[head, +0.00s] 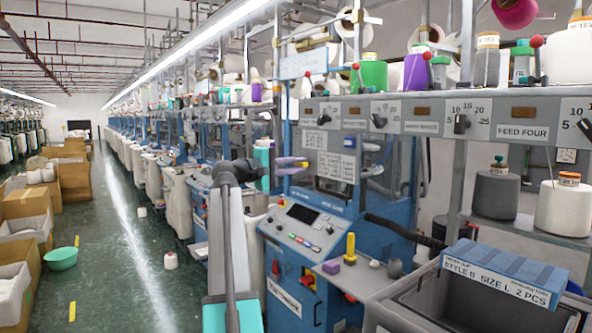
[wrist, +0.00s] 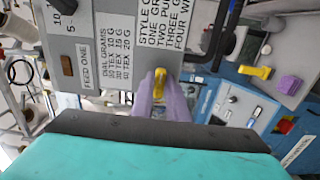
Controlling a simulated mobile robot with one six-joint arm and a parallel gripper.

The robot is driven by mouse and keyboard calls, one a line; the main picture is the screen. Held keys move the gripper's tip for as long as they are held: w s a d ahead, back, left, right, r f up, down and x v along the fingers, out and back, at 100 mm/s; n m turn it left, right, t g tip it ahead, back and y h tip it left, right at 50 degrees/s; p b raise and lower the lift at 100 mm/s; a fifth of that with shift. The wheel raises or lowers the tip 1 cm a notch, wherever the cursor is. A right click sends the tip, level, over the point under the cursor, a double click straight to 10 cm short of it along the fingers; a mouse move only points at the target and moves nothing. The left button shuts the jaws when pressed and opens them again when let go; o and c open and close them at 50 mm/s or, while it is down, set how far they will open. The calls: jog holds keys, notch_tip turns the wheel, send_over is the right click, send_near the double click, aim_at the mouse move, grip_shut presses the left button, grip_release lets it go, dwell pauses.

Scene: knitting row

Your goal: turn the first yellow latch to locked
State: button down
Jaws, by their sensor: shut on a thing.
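A small yellow latch (wrist: 159,82) is on the lower edge of the grey printed panel. My gripper (wrist: 160,88) is shut on it, with a purple finger on each side and the yellow tip showing between them. In the head view, my gripper (head: 298,163) reaches in from the left to the blue machine's front, by the panel's white instruction card (head: 314,139). The fingers hide much of the latch, and I cannot tell whether it is at locked.
Below right are a control console (head: 302,225) and a small shelf with a yellow-handled thing (head: 350,246) and a purple block (head: 331,267). A grey crate (head: 425,300) with a blue labelled box (head: 508,272) stands front right. The aisle (head: 130,240) at left is mostly clear.

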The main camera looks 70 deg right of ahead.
jog(key=shift+w+r, duration=0.1)
jog(key=shift+r, duration=0.05)
jog(key=c, duration=1.9)
grip_release()
jog(key=shift+c, duration=0.2)
jog(key=shift+o, duration=0.9)
jog(key=b+v, duration=0.2)
jog(key=v, duration=1.1)
jog(key=shift+a, duration=0.35)
jog(key=shift+w, duration=0.15)
